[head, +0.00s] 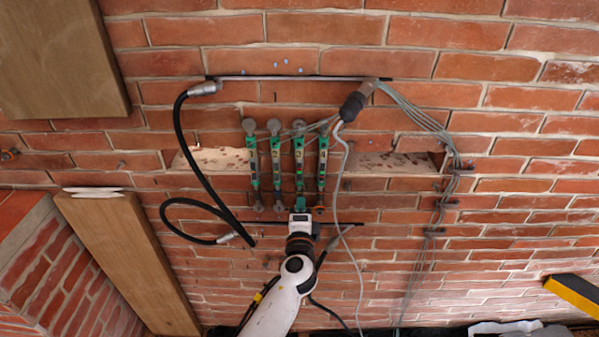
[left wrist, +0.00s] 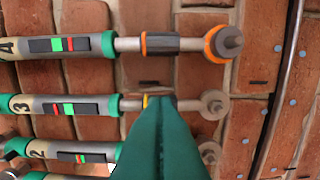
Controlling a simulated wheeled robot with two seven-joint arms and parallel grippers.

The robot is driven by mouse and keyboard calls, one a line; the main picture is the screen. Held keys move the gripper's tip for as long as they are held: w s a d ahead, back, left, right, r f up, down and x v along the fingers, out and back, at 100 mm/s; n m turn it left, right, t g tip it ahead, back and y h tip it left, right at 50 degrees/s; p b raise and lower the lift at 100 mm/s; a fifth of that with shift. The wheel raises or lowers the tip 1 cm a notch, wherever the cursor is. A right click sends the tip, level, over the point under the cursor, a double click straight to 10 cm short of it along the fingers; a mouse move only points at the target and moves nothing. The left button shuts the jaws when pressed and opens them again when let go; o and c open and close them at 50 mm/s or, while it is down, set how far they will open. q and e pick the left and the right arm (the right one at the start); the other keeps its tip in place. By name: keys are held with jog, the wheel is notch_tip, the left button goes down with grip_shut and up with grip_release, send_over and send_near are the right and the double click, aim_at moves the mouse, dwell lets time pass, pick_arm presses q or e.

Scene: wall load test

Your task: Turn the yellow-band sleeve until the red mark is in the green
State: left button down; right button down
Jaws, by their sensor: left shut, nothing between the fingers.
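Gauge 3 (left wrist: 35,104) has a dark window with a red mark (left wrist: 55,109) left of a green patch (left wrist: 68,109); the red appears outside the green. The yellow-band sleeve (left wrist: 146,100) sits on its rod, mostly hidden behind my left gripper (left wrist: 160,108). The green fingers are shut, with a seam between them, and their tips overlap the sleeve in the picture; I cannot tell whether they touch it. In the head view my left gripper (head: 300,207) is at the lower ends of the gauges. My right gripper is not in view.
Gauge 4 (left wrist: 85,45) with an orange-band sleeve (left wrist: 160,43) and gauge 2 (left wrist: 70,156) lie on either side. A black hose (head: 190,150) loops at left, and a pale cable (head: 345,175) hangs close right of my gripper. Wooden boards (head: 125,245) stand at left.

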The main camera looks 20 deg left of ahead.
pick_arm(q)
jog(key=shift+w, duration=0.4)
dwell(0.6)
jog(key=shift+s+a, duration=0.25)
jog(key=shift+a, duration=0.55)
jog(key=shift+s, duration=0.15)
dwell(0.5)
jog(key=shift+s+d, duration=0.15)
jog(key=shift+s, duration=0.2)
jog(key=shift+w+d, duration=0.1)
jog(key=shift+d, duration=0.05)
jog(key=shift+w+d+b, duration=0.3)
jog(key=shift+d+b, duration=0.15)
jog(key=shift+d, duration=0.1)
jog(key=shift+w+a, duration=0.1)
jog(key=shift+w, duration=0.25)
dwell(0.5)
jog(key=shift+s+a, duration=0.25)
jog(key=shift+a, duration=0.5)
dwell(0.3)
